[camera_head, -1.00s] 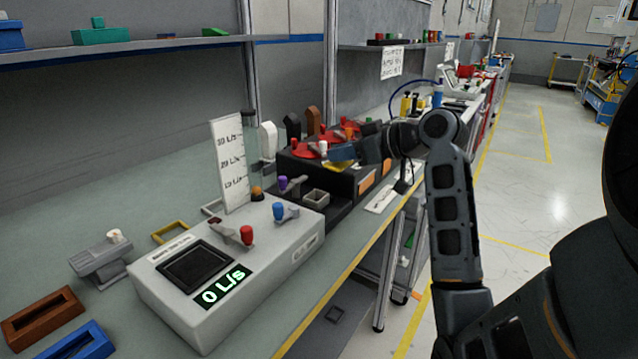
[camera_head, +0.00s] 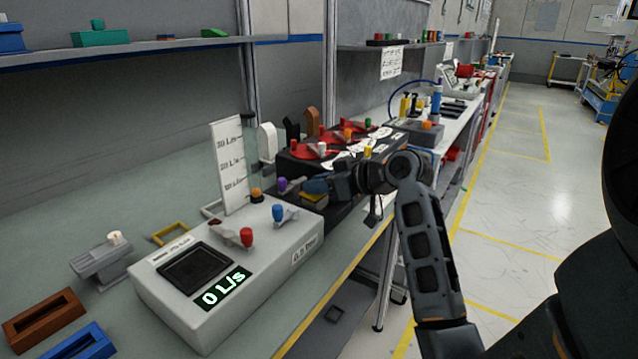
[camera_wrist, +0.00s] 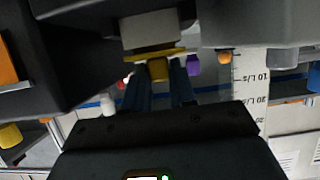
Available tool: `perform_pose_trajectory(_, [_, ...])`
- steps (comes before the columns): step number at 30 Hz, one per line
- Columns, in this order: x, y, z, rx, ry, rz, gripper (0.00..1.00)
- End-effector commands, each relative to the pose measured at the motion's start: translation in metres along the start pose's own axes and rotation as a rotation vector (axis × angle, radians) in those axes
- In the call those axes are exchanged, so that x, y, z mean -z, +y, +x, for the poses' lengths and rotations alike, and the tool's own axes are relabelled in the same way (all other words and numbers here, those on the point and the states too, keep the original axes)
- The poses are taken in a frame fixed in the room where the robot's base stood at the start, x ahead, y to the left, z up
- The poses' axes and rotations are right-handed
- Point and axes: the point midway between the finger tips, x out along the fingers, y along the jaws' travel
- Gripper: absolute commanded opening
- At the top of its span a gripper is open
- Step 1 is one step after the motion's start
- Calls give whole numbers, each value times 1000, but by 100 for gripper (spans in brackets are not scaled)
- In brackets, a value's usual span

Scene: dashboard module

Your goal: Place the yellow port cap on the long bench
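The yellow port cap shows in the wrist view as a thin yellow plate with a short knob (camera_wrist: 158,69). My gripper (camera_head: 315,187) has its two blue fingers on either side of the knob, which also show in the wrist view (camera_wrist: 160,78), and appears shut on it. The plate lies against or very close to a grey square port box (camera_wrist: 150,28); I cannot tell whether they touch. In the head view the fingers are over this box, beside the grey console, and mostly hide the cap. The long bench (camera_head: 105,185) runs along the wall.
The grey flow console (camera_head: 190,310) with red and blue knobs stands in front of my gripper. A clear tube with a printed scale (camera_head: 228,160) rises behind it. A black module with red dials (camera_head: 320,150) is farther back. The bench at left behind the console is mostly clear.

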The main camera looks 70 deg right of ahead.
Motion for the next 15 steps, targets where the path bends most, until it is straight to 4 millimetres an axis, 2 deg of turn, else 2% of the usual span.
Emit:
perform_pose_trajectory(1, [-2, 0, 1, 2, -4, 2, 32])
perform_pose_trajectory(6, [-2, 0, 1, 2, -4, 2, 48])
perform_pose_trajectory(15, [-3, 0, 1, 2, -4, 2, 48])
